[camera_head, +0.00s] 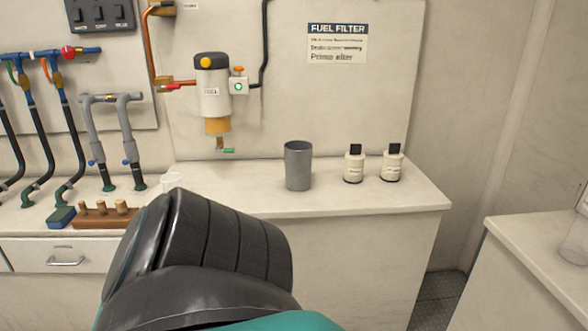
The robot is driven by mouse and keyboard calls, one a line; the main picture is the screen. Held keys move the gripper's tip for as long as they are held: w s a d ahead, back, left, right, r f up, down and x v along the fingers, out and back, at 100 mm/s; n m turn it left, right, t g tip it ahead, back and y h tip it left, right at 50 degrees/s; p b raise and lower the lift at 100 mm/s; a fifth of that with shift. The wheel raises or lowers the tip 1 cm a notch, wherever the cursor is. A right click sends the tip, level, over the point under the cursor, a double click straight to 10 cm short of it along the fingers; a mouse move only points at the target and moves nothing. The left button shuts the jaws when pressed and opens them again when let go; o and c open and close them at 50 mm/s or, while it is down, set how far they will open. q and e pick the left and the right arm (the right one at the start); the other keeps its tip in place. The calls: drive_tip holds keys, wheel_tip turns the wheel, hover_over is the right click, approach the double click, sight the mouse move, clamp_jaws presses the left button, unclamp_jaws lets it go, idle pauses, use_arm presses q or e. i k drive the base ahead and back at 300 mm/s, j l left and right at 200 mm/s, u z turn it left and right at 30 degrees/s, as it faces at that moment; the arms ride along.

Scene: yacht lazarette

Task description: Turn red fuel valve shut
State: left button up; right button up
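A fuel filter (212,92) with a white body, a yellow knob on top and an amber bowl is mounted on the back wall. A small red valve handle (174,86) sits on the copper line that enters the filter from the left. It is small in the picture, and I cannot tell its exact turn position. Another red knob (68,52) is on the blue manifold at the far left. I cannot tell from the picture alone which red part is the fuel valve. Neither of my grippers shows; a large dark arm part of mine fills the lower middle.
A grey cup (298,165) and two white bottles (354,165) (391,163) stand on the counter (330,200) below the filter. Hoses (70,140) run down the left wall.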

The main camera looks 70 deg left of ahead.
sight(168, 86)
drive_tip(key=u, duration=1.55)
drive_tip(key=i+l+u, duration=0.1)
drive_tip(key=l+u, duration=0.4)
drive_tip(key=i+l, duration=0.05)
